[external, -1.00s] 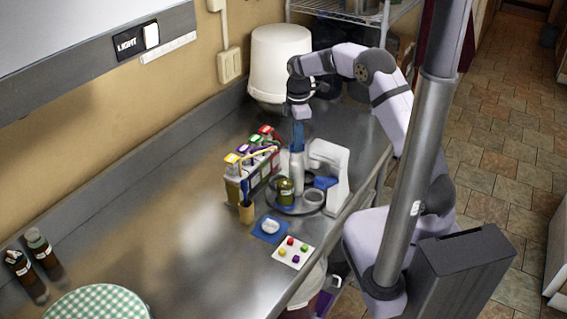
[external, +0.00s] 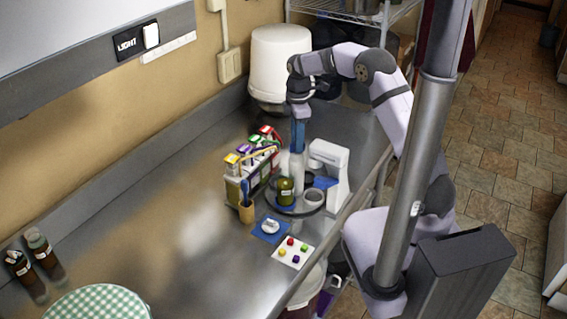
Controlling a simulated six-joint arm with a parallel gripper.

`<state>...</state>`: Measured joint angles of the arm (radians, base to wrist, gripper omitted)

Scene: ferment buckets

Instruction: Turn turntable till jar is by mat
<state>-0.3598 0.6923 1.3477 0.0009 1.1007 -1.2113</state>
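The round dark turntable (external: 291,211) stands on the steel counter near its front edge. On it are an olive-green jar (external: 286,191) at its left, a white bottle (external: 297,172) behind the jar, and a pale grey cup (external: 314,196) at its right. A blue mat (external: 262,236) lies in front and to the left of the turntable, with a small white item (external: 270,226) on it. The jar faces the mat's side of the turntable. My gripper (external: 297,150) points down over the back of the turntable, at the white bottle's top. Its blue fingers overlap the bottle, so contact and finger gap are unclear.
A rack of colour-topped cartons (external: 250,168) and a tan cup with a blue tool (external: 247,212) stand close left of the turntable. A white device (external: 331,172) stands close right. A card with coloured dots (external: 293,251) lies in front.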

